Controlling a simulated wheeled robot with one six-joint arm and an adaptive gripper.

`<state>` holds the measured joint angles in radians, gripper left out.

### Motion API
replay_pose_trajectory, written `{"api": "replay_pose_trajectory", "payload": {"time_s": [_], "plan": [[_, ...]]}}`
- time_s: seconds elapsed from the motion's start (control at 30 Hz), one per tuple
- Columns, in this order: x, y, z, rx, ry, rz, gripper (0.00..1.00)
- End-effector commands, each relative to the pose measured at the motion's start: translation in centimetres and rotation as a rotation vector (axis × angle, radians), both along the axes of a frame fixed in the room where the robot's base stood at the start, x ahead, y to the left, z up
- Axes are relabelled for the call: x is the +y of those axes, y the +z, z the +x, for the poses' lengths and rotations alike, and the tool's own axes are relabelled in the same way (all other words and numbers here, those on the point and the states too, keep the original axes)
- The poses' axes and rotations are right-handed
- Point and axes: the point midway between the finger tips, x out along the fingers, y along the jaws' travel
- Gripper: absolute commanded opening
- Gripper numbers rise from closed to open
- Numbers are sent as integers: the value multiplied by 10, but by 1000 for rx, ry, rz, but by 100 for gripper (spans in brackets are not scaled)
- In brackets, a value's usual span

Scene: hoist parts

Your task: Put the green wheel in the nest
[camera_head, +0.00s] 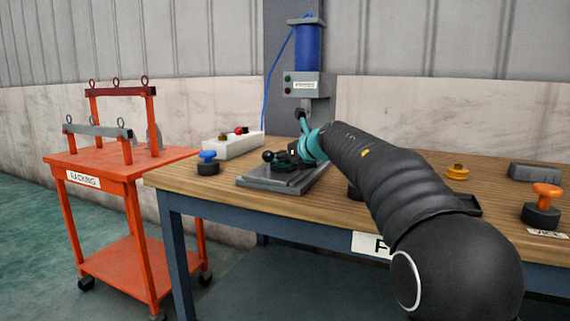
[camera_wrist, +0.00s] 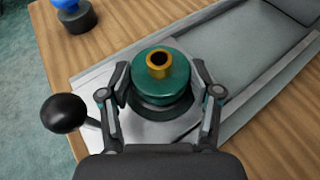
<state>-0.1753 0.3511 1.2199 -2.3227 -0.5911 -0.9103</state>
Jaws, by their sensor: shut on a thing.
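The green wheel (camera_wrist: 160,88) with a brass hub (camera_wrist: 159,62) sits between the two fingers of my gripper (camera_wrist: 161,94) in the wrist view. The gripper is shut on it, one finger on each side. A dark round ring (camera_wrist: 150,110), perhaps the nest, shows just below the wheel on a grey plate. I cannot tell whether the wheel touches it. In the head view my gripper (camera_head: 288,156) is low over the grey fixture base (camera_head: 262,181) under the press, and the wheel is mostly hidden.
A black ball knob (camera_wrist: 64,113) stands close left of my gripper. The press with its blue cylinder (camera_head: 308,48) rises behind. A blue-topped knob (camera_head: 208,166) and a white box (camera_head: 240,145) are to the left on the bench. An orange cart (camera_head: 120,165) stands beyond.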

Motion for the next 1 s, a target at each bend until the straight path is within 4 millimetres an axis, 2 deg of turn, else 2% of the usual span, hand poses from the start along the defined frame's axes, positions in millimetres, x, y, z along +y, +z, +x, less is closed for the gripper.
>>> {"api": "replay_pose_trajectory", "payload": {"time_s": [0.23, 0.27, 0.3, 0.67, 0.83, 1.0], "plan": [[0, -3, 0, -1, 0, -1, 0], [0, -5, 0, 2, 1, -2, 70], [0, -5, 0, 1, 1, -2, 73], [-2, -3, -3, 0, 0, -1, 73], [-14, 6, -18, 0, 0, 0, 73], [-32, 19, -44, -2, 0, -1, 73]]}}
